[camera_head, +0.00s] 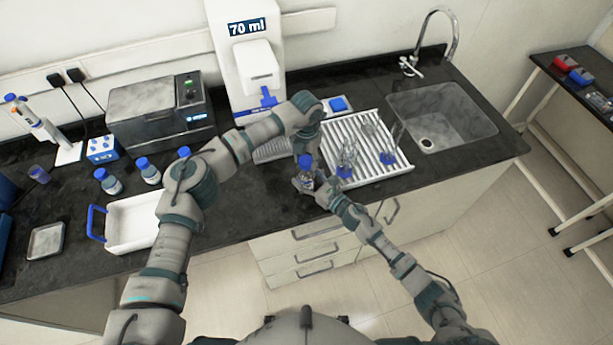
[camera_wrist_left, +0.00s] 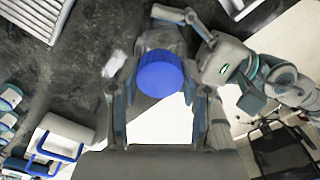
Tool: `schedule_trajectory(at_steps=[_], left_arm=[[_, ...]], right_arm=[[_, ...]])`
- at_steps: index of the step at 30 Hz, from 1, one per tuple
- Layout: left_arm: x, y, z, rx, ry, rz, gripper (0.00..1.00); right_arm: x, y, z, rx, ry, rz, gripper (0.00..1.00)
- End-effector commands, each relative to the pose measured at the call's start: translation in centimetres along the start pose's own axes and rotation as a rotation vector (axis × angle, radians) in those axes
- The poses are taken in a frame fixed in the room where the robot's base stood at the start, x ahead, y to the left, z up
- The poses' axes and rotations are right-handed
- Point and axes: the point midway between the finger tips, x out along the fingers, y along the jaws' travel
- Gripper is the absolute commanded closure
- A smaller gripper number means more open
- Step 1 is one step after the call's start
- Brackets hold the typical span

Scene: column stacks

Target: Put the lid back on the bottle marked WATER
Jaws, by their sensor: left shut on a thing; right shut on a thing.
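A blue lid (camera_head: 305,160) is between the fingers of my left gripper (camera_head: 305,152), near the counter's front edge. The lid also shows large and round in the left wrist view (camera_wrist_left: 160,74), between the two fingertips of my left gripper (camera_wrist_left: 160,90). Directly under the lid is a small clear bottle (camera_head: 307,179), upright and held by my right gripper (camera_head: 309,186), which is shut on it. Whether the lid touches the bottle's neck or is just above it I cannot tell. The bottle's label is too small to read, and the lid hides the bottle in the left wrist view.
A white drying rack (camera_head: 400,166) with glassware stands to the right, before the sink (camera_head: 440,115). Several blue-capped bottles (camera_head: 108,181) and a white tray (camera_head: 130,222) are at the left. A dispenser reading 70 ml (camera_head: 246,65) stands behind.

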Motion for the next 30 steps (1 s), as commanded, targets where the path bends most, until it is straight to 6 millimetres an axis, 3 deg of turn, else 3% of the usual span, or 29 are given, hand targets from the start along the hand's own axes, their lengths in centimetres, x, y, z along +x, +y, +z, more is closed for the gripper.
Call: schedule_trajectory(at_steps=[5,6,9,20,23,30], left_arm=[[0.0,0.1,0.0,0.044,0.000,0.002,0.95],[0.0,0.1,0.0,0.044,0.000,0.002,0.49],[0.0,0.1,0.0,0.044,0.000,0.002,0.24],[-0.3,0.1,0.0,0.044,-0.001,0.001,0.24],[-1.3,0.1,0.1,0.044,-0.002,0.001,0.24],[-6.3,0.0,0.1,0.044,-0.003,0.002,0.24]], right_arm=[[0.0,-0.1,-0.1,0.000,0.001,-0.001,1.00],[0.0,0.0,-0.1,0.000,0.001,-0.001,1.00],[0.0,0.0,-0.1,0.000,0.001,-0.001,1.00],[0.0,0.0,-0.1,0.000,0.001,-0.001,1.00],[0.0,0.0,-0.1,0.000,0.001,-0.001,1.00],[0.0,0.0,-0.1,0.000,0.001,-0.001,1.00]])
